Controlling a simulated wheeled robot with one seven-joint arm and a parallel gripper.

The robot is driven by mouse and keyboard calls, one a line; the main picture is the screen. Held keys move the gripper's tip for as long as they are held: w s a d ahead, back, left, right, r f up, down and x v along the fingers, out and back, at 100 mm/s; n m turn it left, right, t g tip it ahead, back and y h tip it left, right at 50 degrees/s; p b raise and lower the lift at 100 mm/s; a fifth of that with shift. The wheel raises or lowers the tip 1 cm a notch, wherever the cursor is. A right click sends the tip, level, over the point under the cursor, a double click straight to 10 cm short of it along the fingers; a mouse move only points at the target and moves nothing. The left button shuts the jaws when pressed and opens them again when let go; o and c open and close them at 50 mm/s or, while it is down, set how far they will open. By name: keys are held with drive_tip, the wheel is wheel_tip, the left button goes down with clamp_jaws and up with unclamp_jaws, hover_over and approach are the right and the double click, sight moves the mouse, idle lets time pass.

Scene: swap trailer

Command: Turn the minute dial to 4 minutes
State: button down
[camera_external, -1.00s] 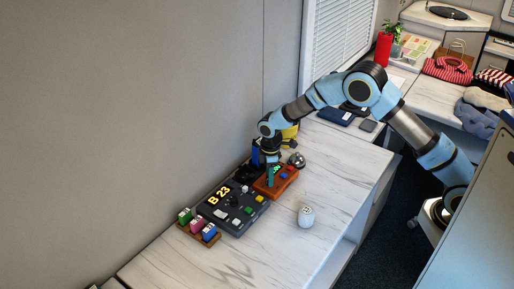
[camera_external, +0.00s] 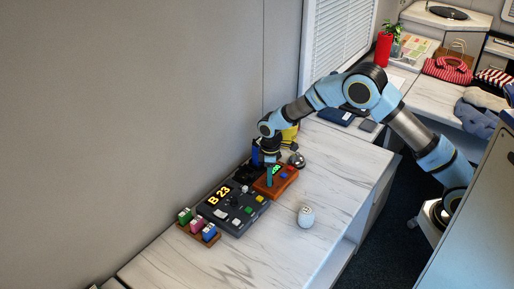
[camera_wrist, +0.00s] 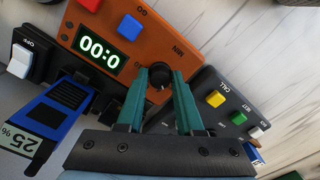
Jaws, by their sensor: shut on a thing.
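An orange-brown timer box (camera_external: 263,191) stands on the counter behind the dark button panel. In the wrist view its face shows upside down, with a green-lit display (camera_wrist: 100,52) that seems to read 0:00. The dark minute dial (camera_wrist: 159,94) sits by the MIN label. My gripper (camera_wrist: 159,74) has its teal fingers on either side of this dial, shut on it. In the outside view my gripper (camera_external: 268,181) reaches down to the timer, and its fingers hide the dial there.
The dark panel (camera_external: 222,214) with B 23 and coloured buttons adjoins the timer. A bell (camera_external: 297,160) and white round object (camera_external: 306,216) stand nearby; the front counter is clear.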

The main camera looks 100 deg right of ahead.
drive_tip(key=shift+m+b, duration=0.3)
drive_tip(key=shift+m, duration=1.9)
drive_tip(key=c, duration=0.6)
unclamp_jaws()
drive_tip(key=shift+o, duration=0.2)
drive_tip(key=shift+r, duration=0.15)
wheel_tip(320, 180, up, 11)
drive_tip(key=b, duration=0.2)
drive_tip(key=shift+f, duration=0.2)
